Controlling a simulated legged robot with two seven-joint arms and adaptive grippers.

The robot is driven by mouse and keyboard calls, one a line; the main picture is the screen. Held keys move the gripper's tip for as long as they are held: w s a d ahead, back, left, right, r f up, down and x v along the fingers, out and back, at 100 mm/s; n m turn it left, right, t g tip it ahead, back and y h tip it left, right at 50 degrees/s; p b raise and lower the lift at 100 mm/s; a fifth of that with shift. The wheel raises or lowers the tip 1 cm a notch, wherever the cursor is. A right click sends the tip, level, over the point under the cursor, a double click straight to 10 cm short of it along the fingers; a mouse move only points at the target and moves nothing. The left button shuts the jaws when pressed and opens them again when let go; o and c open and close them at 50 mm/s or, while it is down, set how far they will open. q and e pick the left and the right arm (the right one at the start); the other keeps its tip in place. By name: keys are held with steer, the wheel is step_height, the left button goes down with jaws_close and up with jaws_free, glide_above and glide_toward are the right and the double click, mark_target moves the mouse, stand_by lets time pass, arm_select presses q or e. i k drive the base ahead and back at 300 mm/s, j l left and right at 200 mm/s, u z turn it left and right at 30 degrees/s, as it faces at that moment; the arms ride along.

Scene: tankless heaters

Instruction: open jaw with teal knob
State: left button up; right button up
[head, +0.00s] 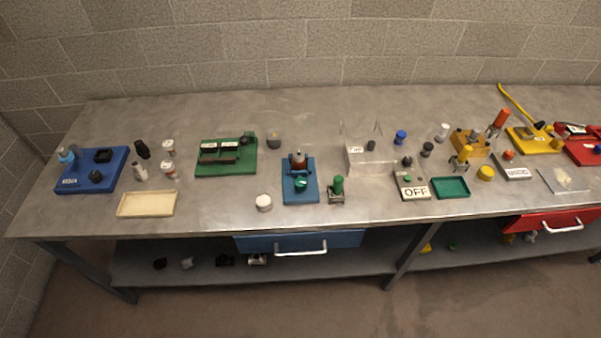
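A small blue fixture (299,190) stands near the middle of the bench's front half. A teal knob (301,183) sits low on its front side. Behind the knob is an upright part with a reddish-brown and pale top (298,159). This may be the jaw, but it is too small to tell whether it is open or closed. Neither of my grippers is in view.
The metal bench (330,110) is clear along its back. A green fixture (227,165) and white cap (264,202) are left of the blue fixture. A green-topped piece (337,187) stands close on its right. A blue drawer (300,242) is below.

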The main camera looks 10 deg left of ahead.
mark_target(299, 183)
steer(key=i+l+u, duration=0.6)
steer(key=l, duration=0.3)
